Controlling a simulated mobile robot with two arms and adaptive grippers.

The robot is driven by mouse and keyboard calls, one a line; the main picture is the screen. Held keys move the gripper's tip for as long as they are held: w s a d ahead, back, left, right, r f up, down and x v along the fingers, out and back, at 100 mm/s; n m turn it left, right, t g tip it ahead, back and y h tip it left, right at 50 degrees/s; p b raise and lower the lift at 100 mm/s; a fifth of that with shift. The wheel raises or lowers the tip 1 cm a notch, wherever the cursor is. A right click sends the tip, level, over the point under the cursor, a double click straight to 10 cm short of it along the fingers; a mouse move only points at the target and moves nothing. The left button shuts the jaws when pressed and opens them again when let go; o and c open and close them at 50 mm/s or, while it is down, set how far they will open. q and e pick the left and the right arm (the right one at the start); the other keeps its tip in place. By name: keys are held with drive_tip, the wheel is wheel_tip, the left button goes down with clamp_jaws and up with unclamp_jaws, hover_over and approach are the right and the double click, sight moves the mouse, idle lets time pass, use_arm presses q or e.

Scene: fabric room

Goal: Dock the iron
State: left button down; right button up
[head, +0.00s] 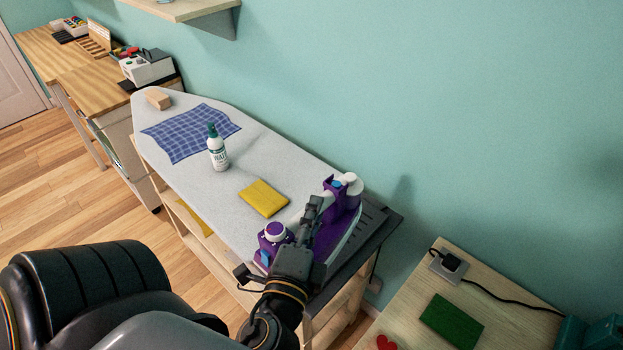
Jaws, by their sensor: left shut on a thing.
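The purple and white iron (347,205) is at the near right end of the grey ironing board (205,188). My left gripper (314,208) is shut on the iron's handle, and its fingers and wrist hide part of the iron. The iron is over or beside the dark slotted rest (376,222) at the board's end. I cannot tell whether its soleplate touches the rest. My right gripper is out of view.
A spray bottle (217,150), a folded yellow cloth (263,198), a blue checked cloth (190,133) and a wooden block (158,99) are on the board. A wooden table (408,318) with a socket (447,265) and a green cloth (452,321) stands at the lower right.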

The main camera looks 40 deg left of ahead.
sight(325, 214)
use_arm(q)
drive_tip(key=w+b, duration=0.1)
drive_tip(key=w+f, duration=0.1)
drive_tip(key=w+a+b, duration=0.1)
drive_tip(key=w, duration=0.1)
drive_tip(key=shift+a+f+b, duration=0.1)
drive_tip(key=shift+f+b, duration=0.25)
drive_tip(key=w+f, duration=0.2)
drive_tip(key=w+a+f, duration=0.1)
drive_tip(key=w+f, duration=0.1)
drive_tip(key=shift+a+f, duration=0.1)
drive_tip(key=shift+a, duration=0.05)
drive_tip(key=shift+w+a+f, duration=0.15)
drive_tip(key=shift+w+f, duration=0.35)
drive_tip(key=shift+f, duration=0.15)
wheel_tip(325, 214, down, 3)
drive_tip(key=shift+w+f, duration=0.1)
drive_tip(key=shift+f, duration=0.05)
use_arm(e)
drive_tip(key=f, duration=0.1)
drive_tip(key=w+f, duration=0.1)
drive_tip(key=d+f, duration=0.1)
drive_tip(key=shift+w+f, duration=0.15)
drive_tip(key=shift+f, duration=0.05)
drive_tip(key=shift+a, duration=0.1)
use_arm(q)
drive_tip(key=shift+f, duration=0.1)
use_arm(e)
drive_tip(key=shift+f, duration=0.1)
